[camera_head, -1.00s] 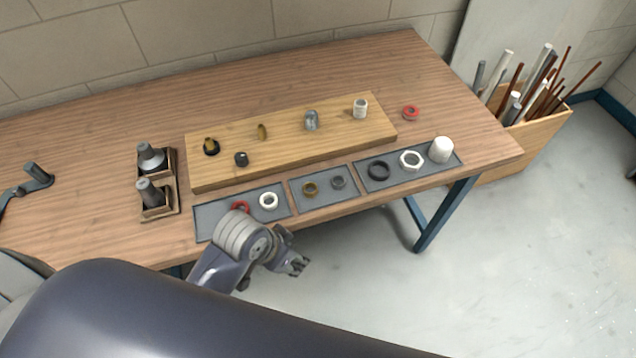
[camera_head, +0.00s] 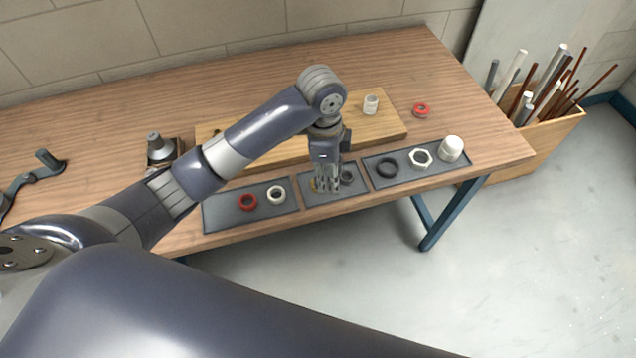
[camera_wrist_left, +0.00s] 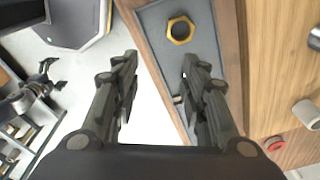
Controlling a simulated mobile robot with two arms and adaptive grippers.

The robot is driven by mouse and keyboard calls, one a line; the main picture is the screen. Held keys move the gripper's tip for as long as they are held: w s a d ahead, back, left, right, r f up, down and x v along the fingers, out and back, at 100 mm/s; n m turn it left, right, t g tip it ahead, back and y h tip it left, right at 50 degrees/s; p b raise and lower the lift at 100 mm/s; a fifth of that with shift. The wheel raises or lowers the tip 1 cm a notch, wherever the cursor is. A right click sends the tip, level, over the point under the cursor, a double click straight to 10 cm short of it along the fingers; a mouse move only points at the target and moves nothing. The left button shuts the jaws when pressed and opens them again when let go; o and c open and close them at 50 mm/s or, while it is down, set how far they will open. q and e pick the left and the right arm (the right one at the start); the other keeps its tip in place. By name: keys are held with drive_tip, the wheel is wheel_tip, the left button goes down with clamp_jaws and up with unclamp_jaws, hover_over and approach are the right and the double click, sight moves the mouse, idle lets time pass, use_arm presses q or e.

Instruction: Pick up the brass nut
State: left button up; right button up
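The brass nut (camera_wrist_left: 181,29) lies on the grey middle mat (camera_wrist_left: 160,22), ahead of my left fingertips in the left wrist view. In the head view the brass nut (camera_head: 313,185) is mostly hidden behind my left gripper (camera_head: 327,187), which points down over this mat. In the left wrist view my left gripper (camera_wrist_left: 160,70) is open, with nothing between its fingers. The nut shows beyond the finger on the picture's right, apart from it. A dark jointed shape at the left edge of the wrist view may be my right gripper; its fingers are unclear.
A dark grey ring (camera_head: 347,177) shares the middle mat. The left mat holds a red ring (camera_head: 248,202) and a white ring (camera_head: 277,194). The right mat holds a black ring (camera_head: 388,168), a white nut (camera_head: 421,157) and a white cap (camera_head: 452,148). A raised wooden board (camera_head: 385,130) lies behind.

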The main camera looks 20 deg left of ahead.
use_arm(q)
wheel_tip(320, 180, up, 3)
drive_tip(key=w+a+m+y, duration=0.1)
drive_tip(key=w+a, duration=0.1)
drive_tip(key=w, duration=0.1)
drive_tip(key=f, duration=0.3)
drive_tip(key=f+p, duration=0.1)
drive_tip(key=f, duration=0.1)
drive_tip(key=shift+s+a, duration=0.25)
drive_tip(key=shift+a, duration=0.05)
drive_tip(key=f+p, duration=0.2)
drive_tip(key=f, duration=0.2)
drive_tip(key=shift+s+f, duration=0.15)
drive_tip(key=shift+s, duration=0.05)
drive_tip(key=shift+f, duration=0.5)
drive_tip(key=c, duration=0.8)
